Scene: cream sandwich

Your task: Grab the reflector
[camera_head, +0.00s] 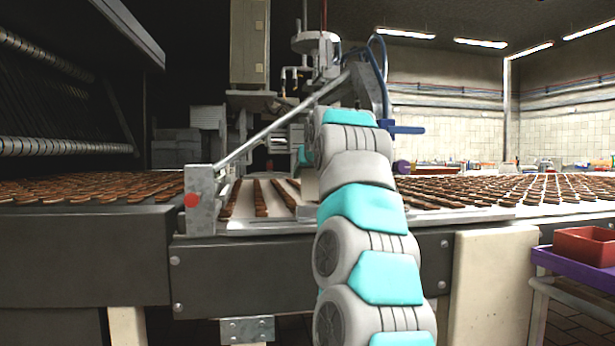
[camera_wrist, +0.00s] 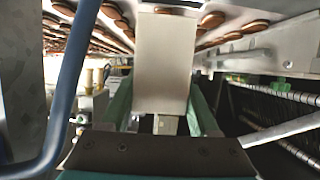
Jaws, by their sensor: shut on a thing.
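A pale, flat rectangular block, which looks like the reflector (camera_wrist: 163,62), stands in the middle of the wrist view. My gripper (camera_wrist: 162,95) has its two green fingers on either side of the block and is shut on it. A small light piece (camera_wrist: 165,125) shows below the block, between the fingers. In the head view my arm covers the gripper. A pale grey piece (camera_head: 308,184) shows just left of my arm; I cannot tell whether it is the same block.
Rows of brown biscuits (camera_head: 90,187) lie on the conveyor on both sides. A slanted metal bar (camera_head: 270,128) and a blue hose (camera_wrist: 72,90) are close to my arm. A red bin (camera_head: 583,246) sits on a purple tray (camera_head: 572,268) at the right.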

